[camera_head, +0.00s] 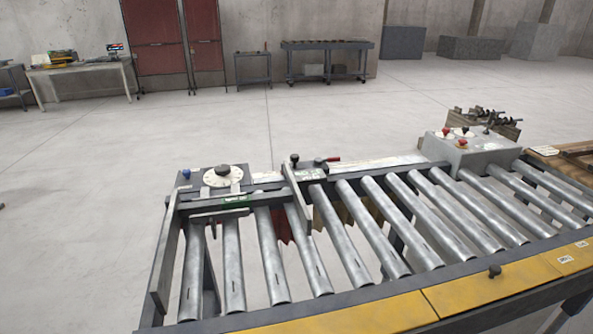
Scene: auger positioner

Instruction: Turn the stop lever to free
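I cannot tell for certain which of these is the stop lever, and no free or locked marking is legible. Neither of my grippers shows in the head view.
The roller conveyor (345,240) fills the foreground, with a yellow front edge (470,288). A round white dial (222,175) sits at its far left corner. A grey control box (468,152) with red buttons stands at the far right.

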